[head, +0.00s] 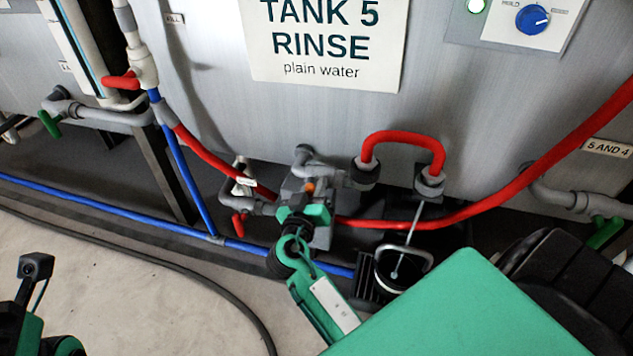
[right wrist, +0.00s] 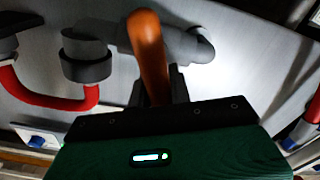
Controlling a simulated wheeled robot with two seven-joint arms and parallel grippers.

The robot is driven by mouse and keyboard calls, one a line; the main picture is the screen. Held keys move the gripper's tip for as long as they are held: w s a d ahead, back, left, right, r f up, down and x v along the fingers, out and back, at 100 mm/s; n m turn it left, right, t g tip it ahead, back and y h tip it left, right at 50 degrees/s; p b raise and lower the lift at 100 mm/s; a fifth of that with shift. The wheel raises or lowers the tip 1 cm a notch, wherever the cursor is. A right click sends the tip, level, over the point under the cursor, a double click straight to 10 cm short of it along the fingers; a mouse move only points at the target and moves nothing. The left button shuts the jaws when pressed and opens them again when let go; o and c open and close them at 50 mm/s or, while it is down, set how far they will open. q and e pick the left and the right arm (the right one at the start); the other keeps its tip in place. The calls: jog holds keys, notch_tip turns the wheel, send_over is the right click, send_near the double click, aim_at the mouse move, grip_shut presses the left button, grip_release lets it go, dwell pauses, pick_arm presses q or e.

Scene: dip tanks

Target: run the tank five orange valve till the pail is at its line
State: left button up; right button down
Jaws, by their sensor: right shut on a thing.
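The orange valve handle (head: 309,186) sits on grey pipework below the TANK 5 RINSE sign. My right gripper (head: 307,208) is shut on it, with the arm coming up from below. In the right wrist view the orange handle (right wrist: 148,55) runs down to the jaws, and its lower end is hidden. A dark pail (head: 387,282) with a wire handle stands right of the gripper, partly behind my green arm. A thin pale streak runs down into it; I cannot tell whether it is water or a rod. The pail's line cannot be made out. Only a piece of my left arm shows at lower left.
A red hose (head: 500,190) crosses behind the gripper, and a red loop (head: 403,138) arches above the pail. Blue pipe (head: 110,208) runs along the floor. Other valves have red (head: 238,225) and green (head: 605,233) handles.

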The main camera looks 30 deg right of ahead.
jog(key=shift+w+a+f+n+p, duration=0.15)
jog(key=shift+n+p, duration=0.4)
jog(key=shift+n, duration=0.55)
jog(key=c, duration=1.3)
grip_release()
